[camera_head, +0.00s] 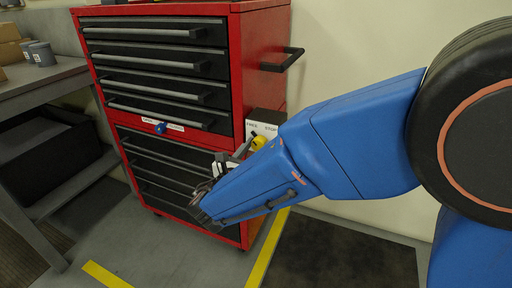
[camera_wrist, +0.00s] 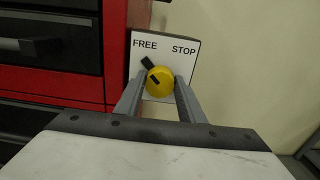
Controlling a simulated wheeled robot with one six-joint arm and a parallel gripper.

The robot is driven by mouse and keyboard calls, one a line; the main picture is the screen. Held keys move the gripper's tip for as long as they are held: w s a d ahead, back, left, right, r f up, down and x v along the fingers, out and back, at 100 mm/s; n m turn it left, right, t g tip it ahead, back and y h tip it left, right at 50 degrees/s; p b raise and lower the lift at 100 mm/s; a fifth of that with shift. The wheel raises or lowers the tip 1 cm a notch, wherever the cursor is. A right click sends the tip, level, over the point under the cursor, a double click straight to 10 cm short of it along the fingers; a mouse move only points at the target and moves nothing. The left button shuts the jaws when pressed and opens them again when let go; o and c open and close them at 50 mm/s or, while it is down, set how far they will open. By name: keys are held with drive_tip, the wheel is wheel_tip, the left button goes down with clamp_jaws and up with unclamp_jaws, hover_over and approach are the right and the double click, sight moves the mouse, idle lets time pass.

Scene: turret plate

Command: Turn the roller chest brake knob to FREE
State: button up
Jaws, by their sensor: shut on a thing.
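The yellow brake knob (camera_wrist: 160,83) sits on a white plate (camera_wrist: 187,64) marked FREE at left and STOP at right. A black pointer at the knob's upper left slants toward the word FREE. My gripper (camera_wrist: 161,88) has one grey finger on each side of the knob and is shut on it. In the head view the knob (camera_head: 259,143) and the plate (camera_head: 254,127) show at the red roller chest's (camera_head: 262,45) right side, partly hidden by my blue arm. The knob's underside is hidden in both views.
A side handle (camera_head: 283,60) sticks out from the chest above the plate. A grey workbench (camera_head: 45,80) with cans stands at left. Yellow floor tape and a dark mat (camera_head: 345,250) lie in front.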

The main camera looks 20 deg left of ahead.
drive_tip(key=shift+r, duration=0.1)
idle(0.3)
drive_tip(key=o, duration=1)
drive_tip(key=shift+o, duration=0.2)
drive_tip(key=s+a, duration=0.1)
drive_tip(key=s, duration=1.6)
drive_tip(key=shift+s+a, duration=0.2)
drive_tip(key=shift+s, duration=0.05)
